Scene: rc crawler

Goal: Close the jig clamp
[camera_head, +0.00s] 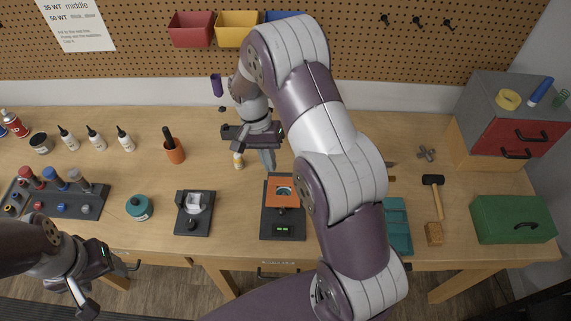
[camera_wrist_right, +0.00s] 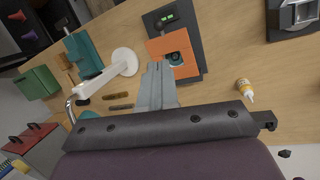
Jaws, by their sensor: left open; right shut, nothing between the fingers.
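A dark jig (camera_head: 283,222) with a green-lit front panel stands at the table's middle. An orange plate (camera_head: 283,193) lies across its back part, with a round teal-grey piece in its opening. In the right wrist view the orange plate (camera_wrist_right: 185,68) appears beside my fingertips. My right gripper (camera_head: 269,165) is shut and empty, pointing down behind the plate; its grey fingers (camera_wrist_right: 155,72) overlap the plate's edge in the wrist view. I cannot tell whether they touch it. My left gripper (camera_head: 112,286) is open and empty at the lower left, off the table's front edge.
A second dark fixture (camera_head: 194,225) holds a pale block to the left. A small yellow-labelled bottle (camera_head: 238,161) stands near my right gripper. A teal tray (camera_head: 397,225), hammer (camera_head: 434,195) and green box (camera_head: 512,218) lie to the right. My right arm hides part of the table.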

